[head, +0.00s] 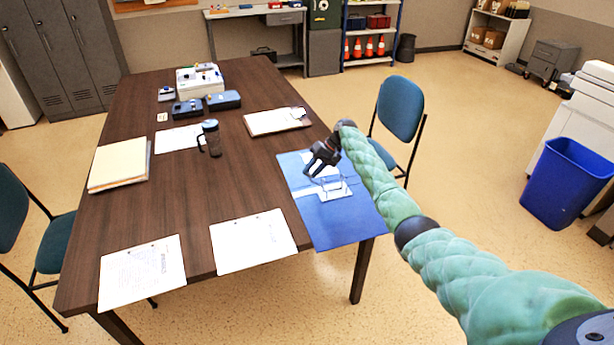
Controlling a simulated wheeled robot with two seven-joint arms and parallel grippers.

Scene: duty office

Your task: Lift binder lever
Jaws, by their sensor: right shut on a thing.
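An open blue binder (345,222) lies at the right edge of the brown table. Its metal ring mechanism (336,187) sits on a pale plate in the middle of the binder, with the wire arches standing up. My right gripper (314,171) is at the far end of this mechanism, shut on the binder lever. The lever itself is small and mostly hidden by the dark fingers. My right arm comes in from the lower right, over the binder's right side. My left gripper is not in view.
Two printed sheets (253,241) (142,274) lie at the table's near edge. A teal chair (400,108) is close to the table's right side.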

